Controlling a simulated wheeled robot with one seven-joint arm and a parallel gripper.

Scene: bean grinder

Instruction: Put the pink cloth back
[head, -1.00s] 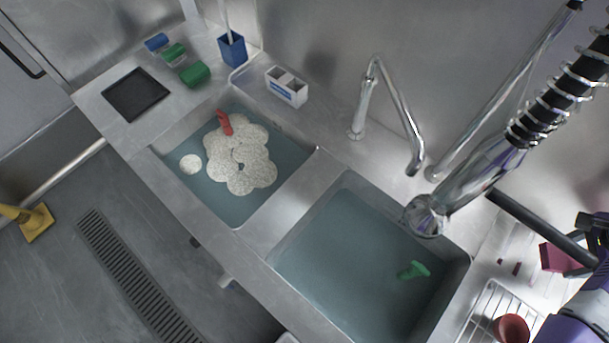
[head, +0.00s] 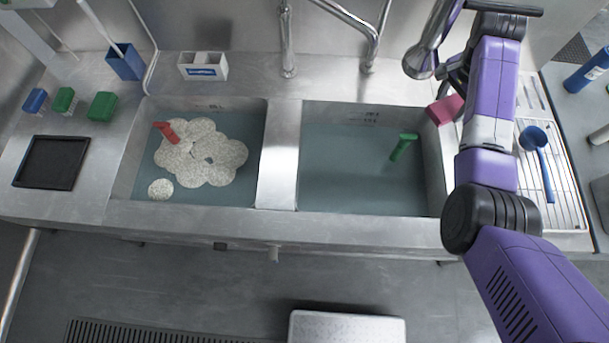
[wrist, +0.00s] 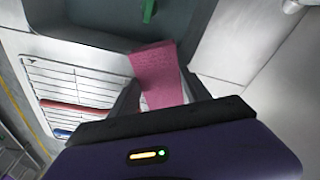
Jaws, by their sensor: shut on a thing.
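The pink cloth (wrist: 158,75) is a flat, stiff-looking block between the two fingers of my gripper (wrist: 160,95) in the wrist view. My gripper is shut on it. In the head view the cloth (head: 445,109) shows at the right edge of the right sink basin, beside the drying rack. My arm hides most of my gripper there. In the wrist view the cloth is near the basin rim, and I cannot tell whether it touches the counter.
The right basin (head: 433,175) holds water and a green-handled item (head: 403,146). The left basin (head: 122,178) holds foam and a red-handled item (head: 166,132). A wire rack (head: 570,205) with a blue ladle (head: 537,150) is at right. A white caddy (head: 203,66) and a faucet (head: 287,40) stand behind.

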